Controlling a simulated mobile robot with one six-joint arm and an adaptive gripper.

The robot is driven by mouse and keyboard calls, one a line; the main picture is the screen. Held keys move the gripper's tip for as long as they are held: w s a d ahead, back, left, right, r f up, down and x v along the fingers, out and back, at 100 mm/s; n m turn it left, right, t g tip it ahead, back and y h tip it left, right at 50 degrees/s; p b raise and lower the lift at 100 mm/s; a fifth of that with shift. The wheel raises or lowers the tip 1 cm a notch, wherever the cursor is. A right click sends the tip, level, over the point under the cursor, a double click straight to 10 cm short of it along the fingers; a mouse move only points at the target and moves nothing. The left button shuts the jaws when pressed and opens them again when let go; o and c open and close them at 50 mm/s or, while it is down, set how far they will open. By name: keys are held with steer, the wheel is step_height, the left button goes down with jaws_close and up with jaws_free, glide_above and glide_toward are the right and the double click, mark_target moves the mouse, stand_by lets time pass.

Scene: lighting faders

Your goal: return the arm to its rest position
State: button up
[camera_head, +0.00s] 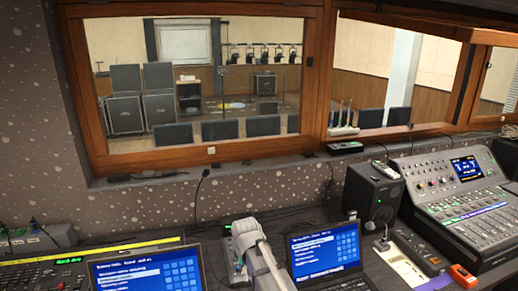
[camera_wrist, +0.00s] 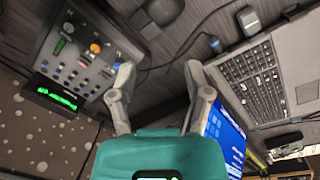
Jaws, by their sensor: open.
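My gripper (camera_wrist: 158,68) shows in the wrist view with its two grey fingers spread apart. Nothing is between them. In the wrist view a grey control panel (camera_wrist: 88,48) with small knobs and a lit green display lies to the left of the fingers, and a laptop keyboard (camera_wrist: 250,80) lies to the right. Neither appears gripped. In the head view a white arm part, which looks like mine, rises between two open laptops. The fingers cannot be made out in the head view.
The left laptop (camera_head: 148,272) and the right laptop (camera_head: 326,250) stand close beside the arm. A lighting console (camera_head: 40,276) is at lower left. A black speaker (camera_head: 372,193) and a large mixing console (camera_head: 458,205) are at right. A wood-framed window (camera_head: 196,153) stands behind the desk.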

steer(key=s+d+m, duration=0.6)
steer(key=d, duration=0.4)
steer(key=s+d+m+g, duration=0.1)
steer(key=s+d+m, duration=0.5)
steer(key=d, duration=0.4)
steer(key=shift+s+d+m, duration=0.2)
steer(key=shift+s+m, duration=0.2)
steer(key=shift+m, duration=0.4)
steer(key=shift+c, duration=0.5)
